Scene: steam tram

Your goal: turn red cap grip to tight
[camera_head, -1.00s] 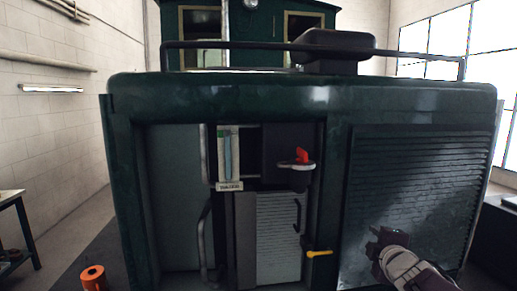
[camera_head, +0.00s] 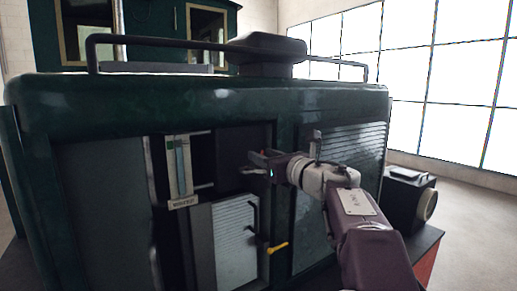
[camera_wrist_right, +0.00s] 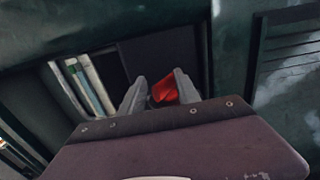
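The red cap grip (camera_wrist_right: 166,90) shows in the right wrist view, between the two fingertips of my right gripper (camera_wrist_right: 160,82). The fingers are apart, with a gap left of the red grip. In the head view my right gripper (camera_head: 264,161) reaches into the open bay of the green tram body and hides the cap. I cannot tell whether a finger touches the grip. My left gripper is not in view.
The gauge glass (camera_head: 180,170) with a label plate stands left of the gripper. A yellow-handled lever (camera_head: 277,248) sits below it. The louvred panel (camera_head: 345,150) is behind my right arm. A handrail (camera_head: 160,37) runs along the top.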

